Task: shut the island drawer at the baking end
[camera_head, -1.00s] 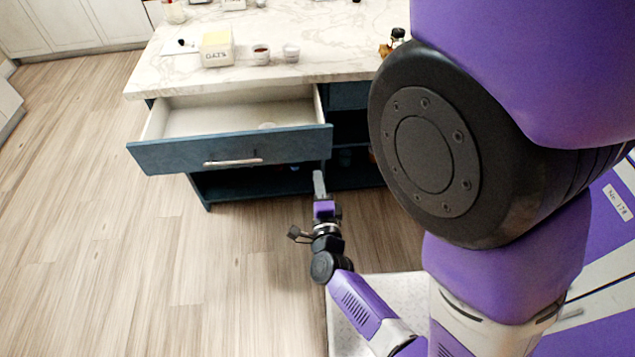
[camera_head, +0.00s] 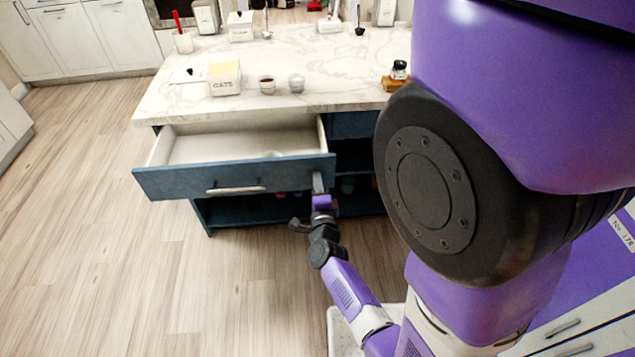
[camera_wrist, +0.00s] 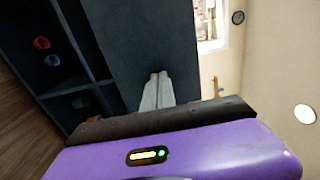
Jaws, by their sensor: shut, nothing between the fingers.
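The island drawer (camera_head: 160,184) is pulled well open, with a dark blue front, a bar handle (camera_head: 236,190) and a pale interior; a small light item lies inside at the back right. My gripper (camera_head: 318,182) is shut and empty at the right end of the drawer front, right of the handle. In the wrist view its closed fingertips (camera_wrist: 157,90) lie over the dark drawer front (camera_wrist: 130,40); whether they touch it I cannot tell.
The island's marble top (camera_head: 180,100) holds an oats box (camera_head: 224,78), two small bowls and a jar on a wooden block (camera_head: 397,76). Open shelves (camera_head: 355,160) lie below and right of the drawer. The wooden floor (camera_head: 90,250) at left is clear.

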